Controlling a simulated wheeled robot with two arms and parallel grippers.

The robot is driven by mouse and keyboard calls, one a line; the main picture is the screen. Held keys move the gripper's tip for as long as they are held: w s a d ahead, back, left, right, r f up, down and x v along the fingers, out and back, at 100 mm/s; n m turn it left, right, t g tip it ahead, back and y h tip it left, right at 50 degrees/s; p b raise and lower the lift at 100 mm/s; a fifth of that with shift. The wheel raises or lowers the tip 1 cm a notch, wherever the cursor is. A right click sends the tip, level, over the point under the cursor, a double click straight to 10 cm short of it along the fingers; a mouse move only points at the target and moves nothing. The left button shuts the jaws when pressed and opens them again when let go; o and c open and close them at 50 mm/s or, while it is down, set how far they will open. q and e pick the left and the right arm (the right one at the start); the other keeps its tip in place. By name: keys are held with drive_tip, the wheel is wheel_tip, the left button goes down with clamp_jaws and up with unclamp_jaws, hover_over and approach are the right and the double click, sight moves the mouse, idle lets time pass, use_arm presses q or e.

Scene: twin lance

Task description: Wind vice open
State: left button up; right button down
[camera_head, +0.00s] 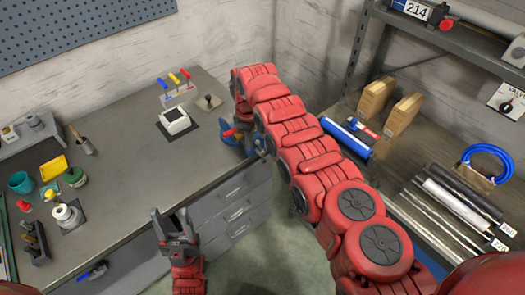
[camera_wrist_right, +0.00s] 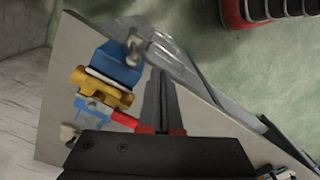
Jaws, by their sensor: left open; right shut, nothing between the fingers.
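The blue vice (camera_head: 230,133) is at the right front corner of the grey workbench, partly hidden by my right arm. In the right wrist view its blue body (camera_wrist_right: 117,68) shows with a brass-coloured piece (camera_wrist_right: 100,90) against it and another blue part below. A grey metal bar end (camera_wrist_right: 132,46) sticks out at the top of the body. My right gripper (camera_wrist_right: 160,85) is shut and empty beside the vice; I cannot tell whether it touches it. My left gripper (camera_head: 173,222) is open and empty in front of the bench edge, away from the vice.
Cups, a yellow tray (camera_head: 54,168) and small items crowd the bench's left. Shelves (camera_head: 398,160) with boxes and tubes stand right. The bench middle is clear.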

wheel_tip(320, 180, up, 5)
drive_tip(key=shift+p, duration=1.1)
drive_tip(key=f+n+b, duration=0.1)
drive_tip(key=n, duration=0.1)
drive_tip(key=f+n+b, duration=0.1)
drive_tip(key=f+n, duration=0.1)
drive_tip(key=f+n+b, duration=0.1)
drive_tip(key=f+n, duration=0.1)
drive_tip(key=shift+w+d+f, duration=0.25)
idle(1.9)
